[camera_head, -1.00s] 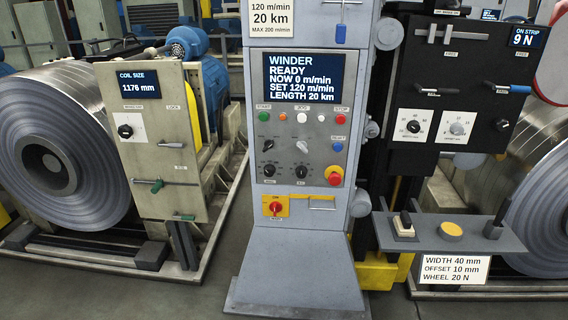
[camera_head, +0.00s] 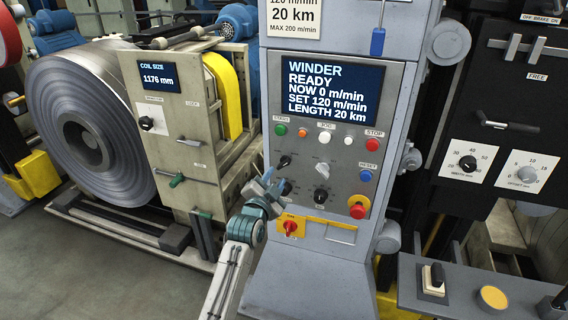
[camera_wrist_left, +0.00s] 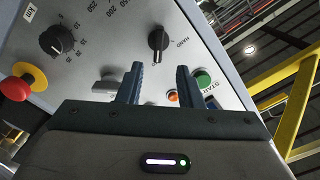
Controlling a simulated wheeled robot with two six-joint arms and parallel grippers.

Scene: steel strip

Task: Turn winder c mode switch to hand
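The winder's mode switch is a small black knob on the grey panel, at its left under the green START button in the head view (camera_head: 285,161). In the left wrist view the knob (camera_wrist_left: 158,40) has the word HAND printed beside it. My left gripper (camera_head: 270,180) is in front of the panel's lower left, just below the knob in the picture. In the left wrist view its two fingers (camera_wrist_left: 158,72) are apart with nothing between them, and the knob appears beyond the gap. My right gripper is not in view.
A grey knob (camera_head: 323,168), a black dial (camera_head: 321,196) and a red mushroom button (camera_head: 358,208) sit close by on the panel. A red switch on yellow (camera_head: 290,227) is below. The coil stand (camera_head: 180,130) is left; a shelf (camera_head: 470,285) is right.

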